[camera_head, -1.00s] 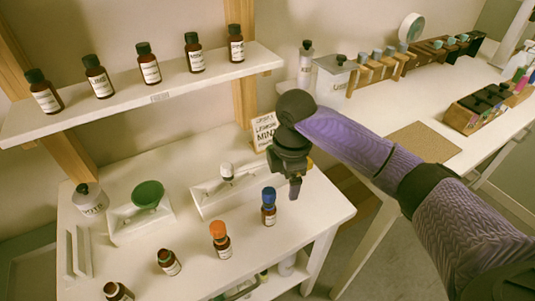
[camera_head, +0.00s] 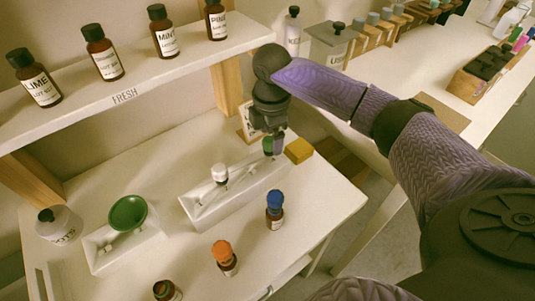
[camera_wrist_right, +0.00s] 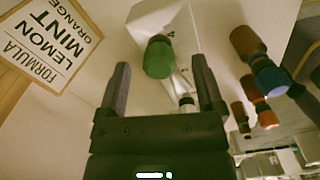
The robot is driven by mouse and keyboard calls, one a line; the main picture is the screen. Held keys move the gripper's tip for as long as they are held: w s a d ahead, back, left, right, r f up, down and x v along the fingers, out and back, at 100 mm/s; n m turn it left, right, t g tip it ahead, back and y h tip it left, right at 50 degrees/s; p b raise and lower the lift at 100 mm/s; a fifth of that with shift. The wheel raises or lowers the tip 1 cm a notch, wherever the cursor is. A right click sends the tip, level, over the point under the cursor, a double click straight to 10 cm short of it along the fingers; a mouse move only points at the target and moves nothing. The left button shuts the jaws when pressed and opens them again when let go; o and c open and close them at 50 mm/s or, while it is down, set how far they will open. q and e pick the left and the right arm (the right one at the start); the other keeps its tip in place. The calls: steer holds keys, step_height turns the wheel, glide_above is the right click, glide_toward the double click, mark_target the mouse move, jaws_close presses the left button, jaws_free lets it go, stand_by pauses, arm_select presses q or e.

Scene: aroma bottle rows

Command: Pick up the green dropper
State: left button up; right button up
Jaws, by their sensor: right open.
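The green dropper, with a rounded green bulb (camera_wrist_right: 158,57), stands at the right end of the white tray (camera_head: 192,214). In the head view its green top (camera_head: 268,145) shows beside my right gripper's fingers. My right gripper (camera_head: 273,147) is over that end of the tray, pointing down. In the right wrist view my right gripper (camera_wrist_right: 160,85) is open, and the green bulb shows between and beyond its two fingers. I cannot tell whether a finger touches it. My left gripper is not in view.
A white-topped dropper (camera_head: 220,173) stands in the same tray. Bottles with blue (camera_head: 275,197) and orange (camera_head: 222,250) caps stand in front. A formula sign (camera_wrist_right: 52,45) stands close by.

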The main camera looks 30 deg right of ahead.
step_height(320, 180, down, 4)
steer(key=shift+d+r+b, duration=0.1)
steer(key=shift+b, duration=0.5)
steer(key=shift+r, duration=0.1)
steer(key=shift+c, duration=0.7)
steer(key=c, duration=0.6)
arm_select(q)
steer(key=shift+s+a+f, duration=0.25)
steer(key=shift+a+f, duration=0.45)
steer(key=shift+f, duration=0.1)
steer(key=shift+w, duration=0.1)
arm_select(e)
step_height(320, 180, up, 10)
steer(key=p, duration=0.4)
steer(key=shift+f, duration=0.25)
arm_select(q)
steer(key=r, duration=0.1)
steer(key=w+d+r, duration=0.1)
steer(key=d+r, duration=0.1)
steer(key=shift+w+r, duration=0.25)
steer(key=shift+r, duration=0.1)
arm_select(e)
steer(key=shift+r, duration=0.3)
